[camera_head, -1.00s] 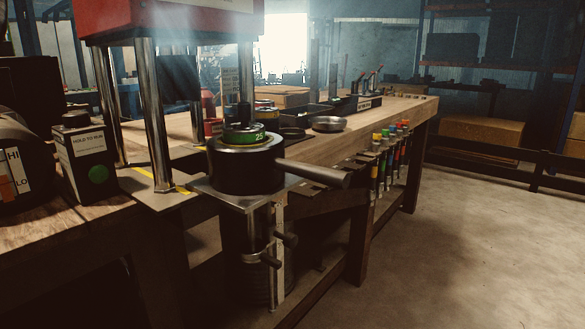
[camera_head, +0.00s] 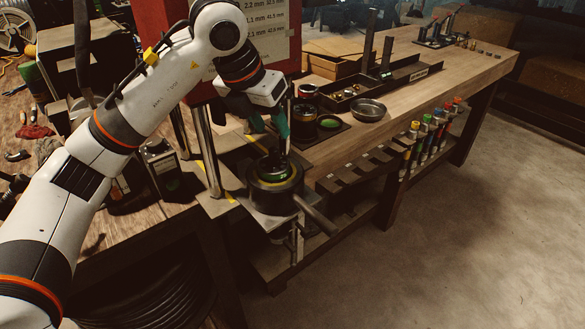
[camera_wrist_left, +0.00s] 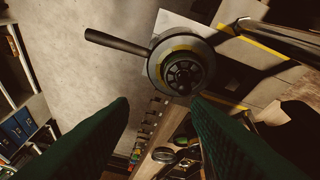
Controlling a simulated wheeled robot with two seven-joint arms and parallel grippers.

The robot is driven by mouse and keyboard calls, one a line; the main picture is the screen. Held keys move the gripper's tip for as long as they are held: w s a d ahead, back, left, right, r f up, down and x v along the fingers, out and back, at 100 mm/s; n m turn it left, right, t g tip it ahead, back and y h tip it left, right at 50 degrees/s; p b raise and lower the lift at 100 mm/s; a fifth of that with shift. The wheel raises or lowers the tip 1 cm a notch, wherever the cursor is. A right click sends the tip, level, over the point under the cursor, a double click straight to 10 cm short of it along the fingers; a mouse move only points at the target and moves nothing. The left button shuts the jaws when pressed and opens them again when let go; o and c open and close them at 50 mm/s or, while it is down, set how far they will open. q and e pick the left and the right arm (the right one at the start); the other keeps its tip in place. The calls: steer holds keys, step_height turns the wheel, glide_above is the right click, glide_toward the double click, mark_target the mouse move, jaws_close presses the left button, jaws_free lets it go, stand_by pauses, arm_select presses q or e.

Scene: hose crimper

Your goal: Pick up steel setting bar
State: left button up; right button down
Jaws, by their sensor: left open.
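My left gripper (camera_head: 283,140) has green fingers and hangs over the black round crimper head (camera_head: 263,198). In the left wrist view, its two fingers (camera_wrist_left: 160,102) are apart with nothing between them. A dark metal bar (camera_head: 316,214) sticks out from the head towards the lower right. It also shows in the left wrist view (camera_wrist_left: 118,42), clear of the fingers. I cannot tell for sure whether this is the steel setting bar. My right gripper is not in view.
A steel post (camera_head: 207,150) of the red press stands close left of the head. A shallow metal dish (camera_head: 369,110) and a black tray (camera_head: 350,95) are on the bench. The floor (camera_head: 450,250) at right is clear.

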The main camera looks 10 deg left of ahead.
arm_select(q)
step_height(320, 180, up, 2)
steer(key=a+y, duration=0.1)
steer(key=a, duration=0.1)
steer(key=p, duration=0.2)
glide_above(273, 149)
steer(key=s, duration=0.2)
steer(key=shift+n, duration=0.3)
steer(key=f, duration=0.5)
steer(key=shift+w+a+f, duration=0.1)
steer(key=shift+a+f, duration=0.2)
steer(key=shift+f, duration=0.1)
steer(key=p+x, duration=0.1)
steer(key=x, duration=0.1)
steer(key=p+x, duration=0.1)
steer(key=x, duration=0.1)
steer(key=shift+f, duration=0.8)
jaws_close()
steer(key=shift+r, duration=0.15)
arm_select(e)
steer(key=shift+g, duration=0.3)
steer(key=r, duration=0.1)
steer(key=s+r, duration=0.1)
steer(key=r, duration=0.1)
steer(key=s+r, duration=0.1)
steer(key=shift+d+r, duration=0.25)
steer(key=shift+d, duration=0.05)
